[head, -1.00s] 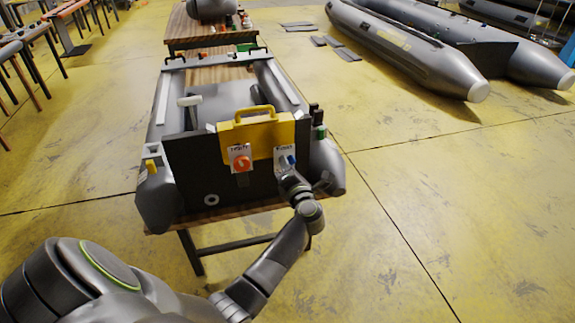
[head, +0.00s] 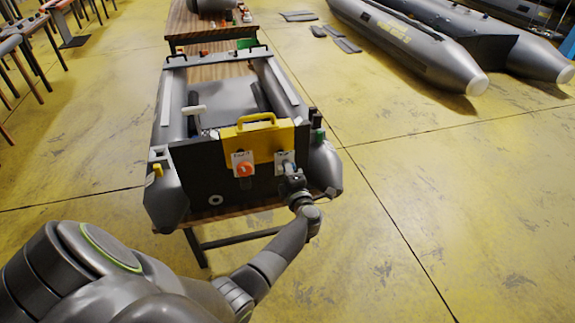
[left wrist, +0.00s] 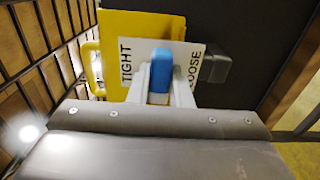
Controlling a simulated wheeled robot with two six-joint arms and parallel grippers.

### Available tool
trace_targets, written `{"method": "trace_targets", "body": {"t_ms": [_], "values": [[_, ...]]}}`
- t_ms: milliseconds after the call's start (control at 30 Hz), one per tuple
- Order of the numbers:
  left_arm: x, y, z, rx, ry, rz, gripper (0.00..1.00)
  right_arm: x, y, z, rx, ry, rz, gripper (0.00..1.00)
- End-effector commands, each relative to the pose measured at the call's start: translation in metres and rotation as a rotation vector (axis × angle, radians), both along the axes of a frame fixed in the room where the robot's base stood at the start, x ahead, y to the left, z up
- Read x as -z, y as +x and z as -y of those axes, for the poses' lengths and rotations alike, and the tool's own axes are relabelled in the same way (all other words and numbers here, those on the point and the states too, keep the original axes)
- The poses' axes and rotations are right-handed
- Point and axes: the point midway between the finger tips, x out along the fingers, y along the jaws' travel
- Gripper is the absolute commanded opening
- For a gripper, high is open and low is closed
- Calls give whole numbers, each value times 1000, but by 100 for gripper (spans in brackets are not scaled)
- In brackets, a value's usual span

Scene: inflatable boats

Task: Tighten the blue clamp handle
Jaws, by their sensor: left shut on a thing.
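The blue clamp handle (left wrist: 160,78) shows in the left wrist view, upright in that picture. It stands in front of a white label (left wrist: 206,66) that reads TIGHT on the left and LOOSE on the right. My left gripper (left wrist: 160,92) is shut on the handle, one finger on each side. In the head view my left gripper (head: 290,174) is at the right-hand white label (head: 281,157) on the boat's dark transom, and it largely hides the handle. An orange clamp knob (head: 245,169) sits on another label to the left. My right gripper is not in view.
A yellow plate with a handle (head: 258,142) sits on the dark transom (head: 205,175) of the grey inflatable boat (head: 322,165), which rests on a wooden table. Another boat (head: 405,45) lies at the upper right. The yellow floor to the right is clear.

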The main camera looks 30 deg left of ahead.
Motion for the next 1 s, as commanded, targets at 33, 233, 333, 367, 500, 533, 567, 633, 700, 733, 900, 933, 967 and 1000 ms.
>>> {"method": "trace_targets", "body": {"t_ms": [33, 233, 333, 367, 500, 533, 567, 633, 700, 733, 900, 933, 967, 1000], "values": [[-2, 0, 0, -1, 18, -26, 0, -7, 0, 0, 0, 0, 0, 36], [1, 0, 0, 0, 54, -66, 0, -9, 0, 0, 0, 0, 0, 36], [1, 0, 0, 0, 54, -65, 0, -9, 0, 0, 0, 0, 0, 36], [1, 0, 0, 0, 54, -65, 0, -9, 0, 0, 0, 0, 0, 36], [1, 0, 0, 0, 57, -70, 0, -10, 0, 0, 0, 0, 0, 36], [0, 0, 0, 0, 62, -76, 0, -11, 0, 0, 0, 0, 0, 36], [-1, 0, 0, 0, 71, -86, 0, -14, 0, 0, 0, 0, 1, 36], [-2, 0, 0, 0, 99, -121, 0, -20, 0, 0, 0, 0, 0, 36], [-3, -1, 0, 0, 136, -164, 0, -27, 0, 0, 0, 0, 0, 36], [-3, -1, 0, 0, 153, -184, 0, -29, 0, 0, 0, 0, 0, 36], [-3, 0, 0, 1, 248, -296, 0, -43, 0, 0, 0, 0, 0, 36], [-3, 0, 0, 1, 265, -317, 0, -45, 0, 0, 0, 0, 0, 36], [-3, 0, 0, 1, 283, -338, 0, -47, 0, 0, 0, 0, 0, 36], [-3, 0, 0, 1, 309, -367, 0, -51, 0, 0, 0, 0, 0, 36]]}}
